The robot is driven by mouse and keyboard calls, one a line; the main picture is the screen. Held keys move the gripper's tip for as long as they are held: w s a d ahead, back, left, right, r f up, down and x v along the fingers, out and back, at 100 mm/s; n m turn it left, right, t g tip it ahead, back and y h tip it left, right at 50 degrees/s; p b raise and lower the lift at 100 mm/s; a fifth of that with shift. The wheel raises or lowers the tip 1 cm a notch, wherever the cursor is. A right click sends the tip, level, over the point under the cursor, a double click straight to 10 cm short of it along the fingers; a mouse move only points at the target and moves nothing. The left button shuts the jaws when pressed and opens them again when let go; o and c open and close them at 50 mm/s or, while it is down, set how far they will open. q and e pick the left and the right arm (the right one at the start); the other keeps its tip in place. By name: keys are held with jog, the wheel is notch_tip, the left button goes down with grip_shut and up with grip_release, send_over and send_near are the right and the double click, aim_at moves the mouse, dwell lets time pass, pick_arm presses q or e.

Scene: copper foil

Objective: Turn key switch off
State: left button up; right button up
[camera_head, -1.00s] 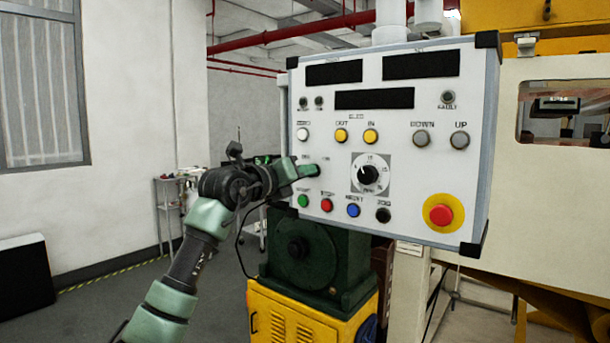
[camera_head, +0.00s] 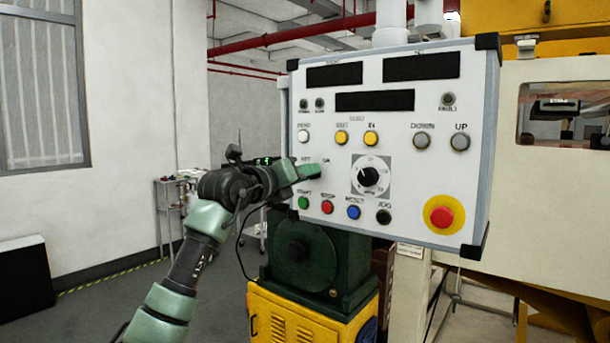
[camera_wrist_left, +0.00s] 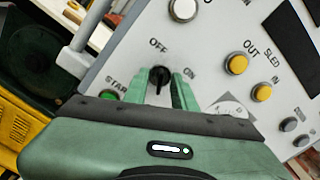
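The key switch (camera_wrist_left: 159,76) is a small black knob on the white control panel, with OFF printed to its upper left and ON to its right. In the left wrist view, the two green fingers of my left gripper (camera_wrist_left: 160,88) stand on either side of it, with a visible gap on each side. In the head view, my left gripper (camera_head: 312,172) reaches the lower left of the control panel (camera_head: 400,105) and hides the switch. My right gripper is not in view.
A green START button (camera_head: 303,202) and a red button (camera_head: 327,207) sit just below my left gripper. A black dial (camera_head: 368,176) is to the right, and a red emergency stop (camera_head: 441,216) farther right. A green machine (camera_head: 300,252) stands below the panel.

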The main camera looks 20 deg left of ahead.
pick_arm(q)
jog(key=b+v, duration=0.3)
jog(key=v, duration=0.4)
jog(key=shift+s, duration=0.35)
jog(key=shift+a, duration=0.1)
